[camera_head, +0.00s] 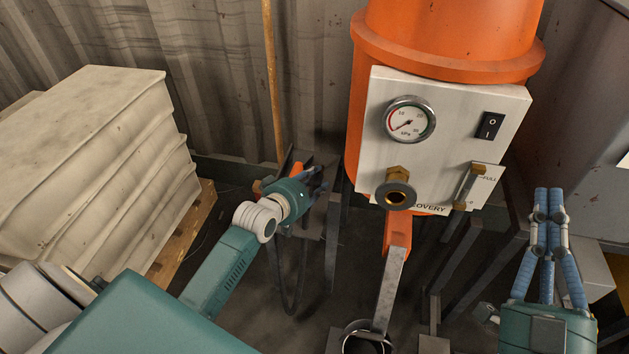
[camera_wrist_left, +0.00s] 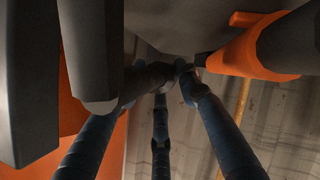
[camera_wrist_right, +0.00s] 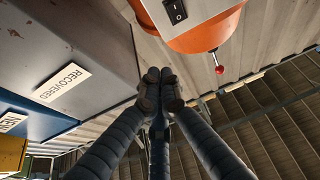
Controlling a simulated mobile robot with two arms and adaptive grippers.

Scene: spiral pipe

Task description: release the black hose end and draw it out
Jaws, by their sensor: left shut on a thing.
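My left gripper (camera_head: 312,182) reaches in from the left, beside the dark metal stand legs left of the orange tank (camera_head: 356,130). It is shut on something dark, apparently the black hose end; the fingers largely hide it. In the left wrist view the fingertips (camera_wrist_left: 178,75) meet at a dark part under a grey surface. A black hose (camera_head: 290,290) hangs in a loop just below that gripper. My right gripper (camera_head: 548,205) is raised at the right with its fingertips together; they also meet in the right wrist view (camera_wrist_right: 160,85), with nothing visible between them.
A white panel (camera_head: 450,130) on the tank carries a gauge (camera_head: 410,119), a switch (camera_head: 489,125) and an open brass fitting (camera_head: 396,194). Orange and grey metal bars (camera_head: 390,285) stand below. White stacked sacks (camera_head: 100,150) sit on a pallet (camera_head: 182,235) at left.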

